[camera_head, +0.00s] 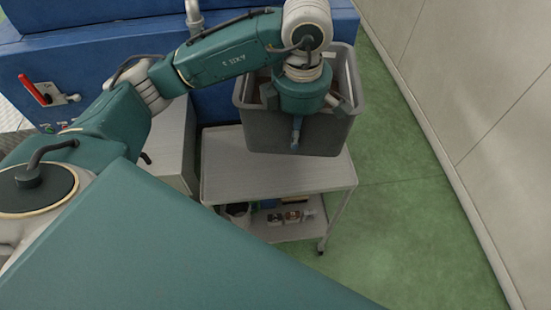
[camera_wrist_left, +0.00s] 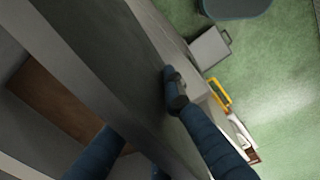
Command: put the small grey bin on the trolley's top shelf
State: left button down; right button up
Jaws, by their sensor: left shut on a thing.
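The small grey bin (camera_head: 262,132) hangs upright from my left gripper (camera_head: 296,128), over the back part of the trolley's top shelf (camera_head: 240,178). From this angle I cannot tell whether its base touches the shelf. My left gripper is shut on the bin's near wall, with a blue finger showing on the outside. In the left wrist view the bin's wall (camera_wrist_left: 125,75) runs between the two blue fingers (camera_wrist_left: 150,125). Something brown (camera_wrist_left: 60,100) shows past the wall on the bin's inner side. My right gripper is not in view.
The front of the top shelf is bare. The lower shelf holds a dark pot (camera_head: 238,212) and several small items (camera_head: 291,216). A blue machine (camera_head: 80,65) with a red lever (camera_head: 33,88) stands behind, a grey cabinet (camera_head: 175,145) at left. Green floor (camera_head: 410,220) is free up to the right wall (camera_head: 480,90).

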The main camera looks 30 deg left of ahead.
pick_arm(q)
jog(key=shift+w+f+n, duration=0.1)
jog(key=shift+w+n, duration=0.2)
jog(key=shift+n, duration=0.5)
jog(key=shift+d+f+n, duration=0.1)
jog(key=shift+f+n, duration=0.2)
jog(key=shift+w+f+p, duration=0.1)
jog(key=shift+f+p, duration=2.05)
jog(key=shift+f, duration=7.55)
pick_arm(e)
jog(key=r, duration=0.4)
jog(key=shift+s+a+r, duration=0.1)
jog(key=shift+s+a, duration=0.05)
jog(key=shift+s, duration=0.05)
pick_arm(q)
jog(key=shift+f, duration=0.1)
jog(key=c, duration=2.3)
grip_release()
jog(key=shift+f, duration=0.2)
jog(key=o, duration=0.4)
jog(key=shift+s+r, duration=0.1)
jog(key=shift+s, duration=0.15)
jog(key=shift+o, duration=0.2)
